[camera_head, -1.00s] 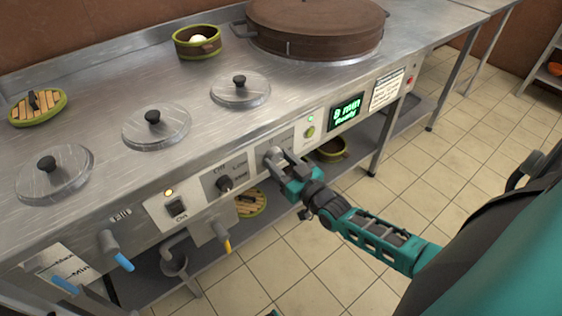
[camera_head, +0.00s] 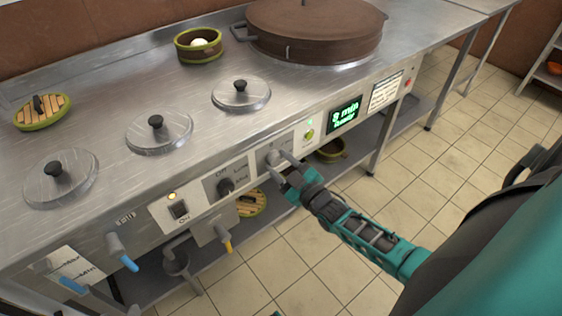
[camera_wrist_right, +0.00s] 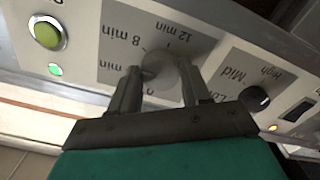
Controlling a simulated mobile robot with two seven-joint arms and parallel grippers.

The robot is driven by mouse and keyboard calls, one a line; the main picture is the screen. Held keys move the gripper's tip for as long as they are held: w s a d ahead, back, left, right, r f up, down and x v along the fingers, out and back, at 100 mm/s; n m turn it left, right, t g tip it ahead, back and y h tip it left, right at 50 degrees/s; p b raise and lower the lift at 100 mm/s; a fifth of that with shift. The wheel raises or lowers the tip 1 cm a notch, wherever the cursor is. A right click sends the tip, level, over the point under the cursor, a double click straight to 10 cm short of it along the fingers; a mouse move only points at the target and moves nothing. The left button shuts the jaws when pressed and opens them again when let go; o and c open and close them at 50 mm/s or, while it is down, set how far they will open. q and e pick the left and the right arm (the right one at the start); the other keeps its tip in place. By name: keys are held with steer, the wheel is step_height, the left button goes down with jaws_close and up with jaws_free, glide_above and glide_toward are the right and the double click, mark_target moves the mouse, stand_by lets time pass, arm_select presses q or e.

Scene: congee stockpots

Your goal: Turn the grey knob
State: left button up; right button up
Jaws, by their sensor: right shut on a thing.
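The grey knob (camera_head: 273,157) is on a light grey dial plate on the counter's front panel. In the right wrist view the knob (camera_wrist_right: 163,72) sits between the two fingers, with time marks such as "8 min" and "12 min" around it. My right gripper (camera_head: 277,163) is at the panel, shut on the knob, and its fingers (camera_wrist_right: 155,82) hide part of the knob's sides. My left gripper is not in view.
A black heat knob (camera_head: 226,186), an on switch (camera_head: 179,209) and a green button (camera_head: 309,134) share the panel. A green-lettered display (camera_head: 344,115) is to the right. Blue-handled taps (camera_head: 122,252) and a lower shelf are below. Floor in front is clear.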

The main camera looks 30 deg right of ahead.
steer(key=n, duration=0.2)
steer(key=shift+n, duration=0.4)
steer(key=shift+n+p, duration=0.3)
steer(key=shift+n, duration=1.2)
steer(key=o, duration=1)
steer(key=shift+o, duration=0.2)
steer(key=s+d+p, duration=0.1)
steer(key=s+p, duration=0.1)
steer(key=s, duration=1.1)
